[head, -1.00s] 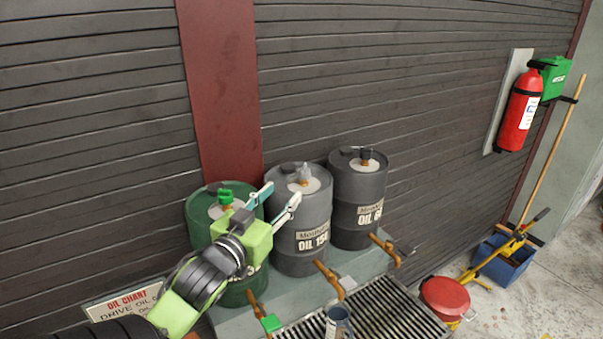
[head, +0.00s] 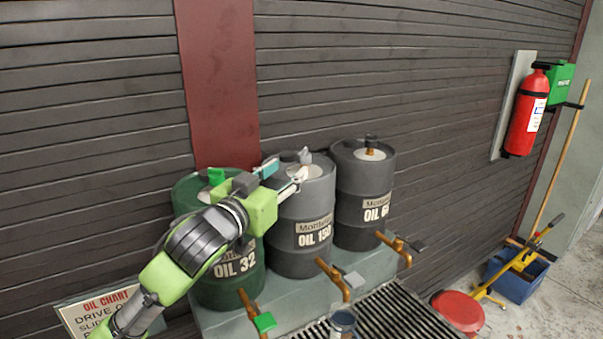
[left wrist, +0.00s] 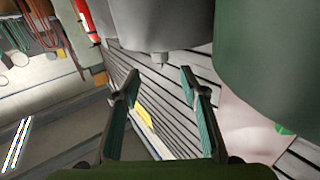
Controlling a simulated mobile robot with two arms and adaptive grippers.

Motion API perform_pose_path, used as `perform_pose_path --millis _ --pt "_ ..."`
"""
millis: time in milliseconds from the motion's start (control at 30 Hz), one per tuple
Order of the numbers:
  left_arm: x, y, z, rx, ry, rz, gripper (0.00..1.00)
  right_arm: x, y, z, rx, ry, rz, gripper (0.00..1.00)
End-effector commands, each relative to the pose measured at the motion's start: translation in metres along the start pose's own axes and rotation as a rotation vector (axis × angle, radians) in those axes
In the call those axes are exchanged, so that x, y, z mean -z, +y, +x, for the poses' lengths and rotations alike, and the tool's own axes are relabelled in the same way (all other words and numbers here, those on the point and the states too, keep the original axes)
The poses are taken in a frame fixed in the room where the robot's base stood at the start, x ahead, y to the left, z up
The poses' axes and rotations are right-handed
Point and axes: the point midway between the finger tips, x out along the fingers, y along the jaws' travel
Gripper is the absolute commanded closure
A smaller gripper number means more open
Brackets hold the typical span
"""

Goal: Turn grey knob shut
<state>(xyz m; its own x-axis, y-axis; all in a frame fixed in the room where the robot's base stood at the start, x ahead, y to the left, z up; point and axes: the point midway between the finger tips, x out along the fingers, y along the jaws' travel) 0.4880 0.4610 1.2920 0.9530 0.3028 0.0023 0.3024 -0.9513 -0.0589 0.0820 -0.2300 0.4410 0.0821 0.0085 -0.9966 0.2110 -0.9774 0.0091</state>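The grey knob (head: 304,156) stands on top of the middle grey drum (head: 300,240), labelled OIL 150. My left gripper (head: 286,171) is open and empty, over the near left edge of that drum's top. Its fingertips are close to the knob but not around it. In the left wrist view the open fingers (left wrist: 158,84) point toward the grey drum (left wrist: 160,25), and a small grey tip, likely the knob (left wrist: 160,59), shows just beyond and between them. A second grey handle (head: 354,279) sits on the drum's copper tap (head: 333,277). My right gripper is not in view.
A green drum (head: 232,285) with a green knob (head: 216,176) stands left, partly behind my arm. A dark drum (head: 362,190) with a black knob (head: 371,140) stands right. A jug (head: 342,321) stands by the grating (head: 400,315). The shutter wall is close behind.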

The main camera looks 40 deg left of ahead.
Motion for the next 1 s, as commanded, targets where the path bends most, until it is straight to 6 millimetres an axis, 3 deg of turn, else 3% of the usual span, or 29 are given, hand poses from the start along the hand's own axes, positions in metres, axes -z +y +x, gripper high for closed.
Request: perform_pose_path --millis 200,400,867,1000 --pt "0.004 -0.001 0.046 0.001 -0.002 -0.001 0.60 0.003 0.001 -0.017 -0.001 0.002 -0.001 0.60" --pt "0.002 -0.001 0.072 0.000 -0.002 -0.002 0.60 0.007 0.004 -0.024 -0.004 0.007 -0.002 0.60" --pt "-0.001 0.000 0.083 0.000 -0.002 0.000 0.60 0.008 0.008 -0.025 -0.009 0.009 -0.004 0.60" --pt "-0.001 0.000 0.083 0.000 -0.002 0.000 0.97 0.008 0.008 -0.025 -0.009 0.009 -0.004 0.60"
